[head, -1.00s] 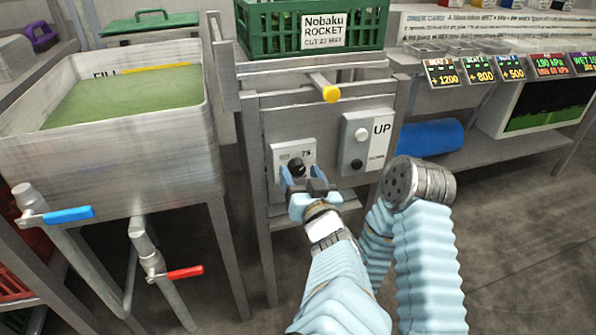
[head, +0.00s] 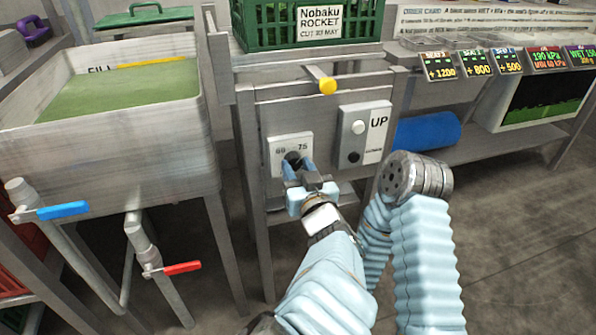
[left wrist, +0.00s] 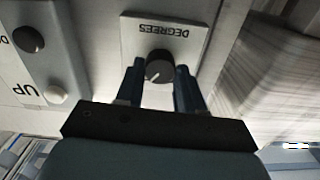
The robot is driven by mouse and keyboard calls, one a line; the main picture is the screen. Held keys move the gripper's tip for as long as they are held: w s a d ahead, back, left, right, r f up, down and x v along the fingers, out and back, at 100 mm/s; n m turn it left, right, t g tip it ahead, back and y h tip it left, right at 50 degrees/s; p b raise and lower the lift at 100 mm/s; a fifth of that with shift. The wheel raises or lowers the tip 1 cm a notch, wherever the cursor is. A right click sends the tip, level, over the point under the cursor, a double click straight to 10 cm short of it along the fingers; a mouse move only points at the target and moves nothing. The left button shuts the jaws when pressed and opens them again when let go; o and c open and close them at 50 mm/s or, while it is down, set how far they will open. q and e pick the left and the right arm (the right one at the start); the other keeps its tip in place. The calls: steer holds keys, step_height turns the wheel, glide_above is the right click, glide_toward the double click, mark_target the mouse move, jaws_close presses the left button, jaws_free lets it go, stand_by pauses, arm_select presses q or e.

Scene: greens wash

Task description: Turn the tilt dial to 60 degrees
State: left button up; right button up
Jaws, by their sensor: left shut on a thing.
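The tilt dial (left wrist: 159,66) is a small black knob with a white pointer line, on a pale plate (left wrist: 190,28) marked DEGREES. In the left wrist view the plate is upside down and the pointer slants toward the lower left. My right gripper is not in view.
Right of the dial is a box (head: 364,135) with a white UP button and a black button. A yellow-ended handle (head: 327,86) sticks out above, below a green crate (head: 270,30). A sink (head: 110,150) with blue and red taps stands left.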

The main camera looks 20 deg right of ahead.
arm_select(q)
steer(key=n+b, duration=0.2)
steer(key=n, duration=0.1)
steer(key=shift+f+n, duration=0.2)
steer(key=shift+n, duration=0.1)
steer(key=n+b, duration=0.3)
steer(key=shift+n, duration=0.3)
steer(key=n+b, duration=0.5)
steer(key=shift+f, duration=0.1)
steer(key=shift+r+n+b, duration=0.2)
steer(key=shift+n+b, duration=1.8)
steer(key=shift+n, duration=0.2)
steer(key=o, duration=1)
steer(key=shift+o, duration=0.2)
steer(key=shift+r, duration=0.1)
steer(key=s+p, duration=0.1)
steer(key=s, duration=1.3)
steer(key=shift+d, duration=0.2)
